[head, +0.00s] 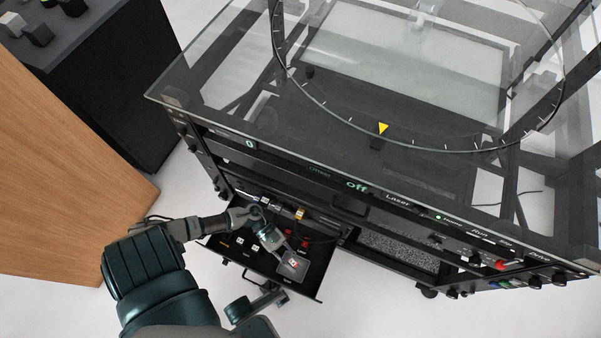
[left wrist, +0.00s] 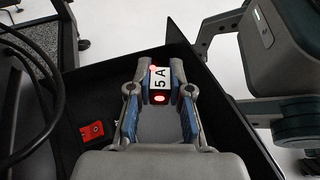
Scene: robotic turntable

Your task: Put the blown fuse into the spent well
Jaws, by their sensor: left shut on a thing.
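The fuse (left wrist: 159,80) is a small block with a white "5 A" label and a glowing red spot. My left gripper (left wrist: 160,76) is shut on it, one finger on each side. In the head view my left gripper (head: 291,262) is over the right part of the open drawer (head: 268,272), and a small red and white patch shows at its tip. I cannot tell whether the fuse touches the drawer floor. No well can be picked out clearly as the spent one.
A red piece (left wrist: 92,131) lies in the drawer at lower left in the wrist view. Small labels and parts sit in the drawer's left and back. The cabinet with its glass top (head: 250,85) overhangs the back. A wooden panel (head: 60,190) stands at left.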

